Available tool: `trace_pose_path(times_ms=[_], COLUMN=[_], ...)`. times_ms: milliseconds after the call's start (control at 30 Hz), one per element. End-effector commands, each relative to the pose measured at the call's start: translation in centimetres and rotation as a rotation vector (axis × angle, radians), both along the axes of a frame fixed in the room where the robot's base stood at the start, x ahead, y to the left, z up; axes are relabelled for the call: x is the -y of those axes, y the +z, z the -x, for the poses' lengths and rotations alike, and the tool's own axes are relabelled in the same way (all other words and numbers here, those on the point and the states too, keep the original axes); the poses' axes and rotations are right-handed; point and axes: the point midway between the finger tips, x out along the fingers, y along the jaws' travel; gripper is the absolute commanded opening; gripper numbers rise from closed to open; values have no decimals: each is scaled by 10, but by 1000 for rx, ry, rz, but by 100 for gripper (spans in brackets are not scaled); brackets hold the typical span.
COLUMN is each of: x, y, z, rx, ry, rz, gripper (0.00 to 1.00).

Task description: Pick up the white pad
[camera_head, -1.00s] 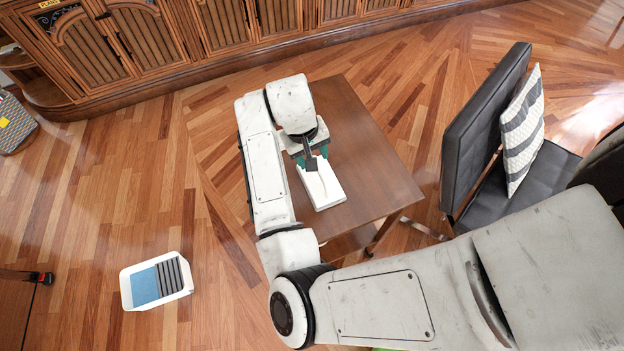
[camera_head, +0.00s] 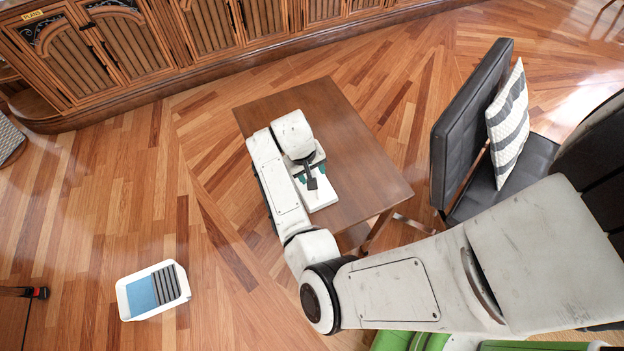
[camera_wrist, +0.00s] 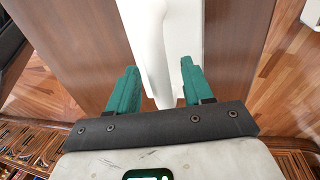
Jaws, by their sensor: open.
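The white pad (camera_head: 322,197) lies on the brown wooden table (camera_head: 335,130), near its front-left edge. In the wrist view the white pad (camera_wrist: 187,30) is a flat white slab with a raised white ridge running lengthwise along it. My gripper (camera_head: 312,177) is over the pad in the head view and hides much of it. In the wrist view my gripper (camera_wrist: 158,80) is open, its two green fingers apart on either side of the ridge's near end. I cannot tell whether either finger touches the pad.
A black chair (camera_head: 470,120) with a striped cushion (camera_head: 507,120) stands right of the table. A white tray (camera_head: 129,301) with a blue and a dark striped piece is on the floor at lower left. Wooden cabinets (camera_head: 130,45) line the back. The table's far part is clear.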

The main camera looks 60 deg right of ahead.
Motion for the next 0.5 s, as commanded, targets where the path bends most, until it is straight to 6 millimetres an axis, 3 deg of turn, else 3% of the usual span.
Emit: trace_pose_path(times_ms=[300,500], x=[1,1], y=[-7,-7], z=[1,1], rx=[1,1], ry=[0,0], rz=[1,1], gripper=[51,32])
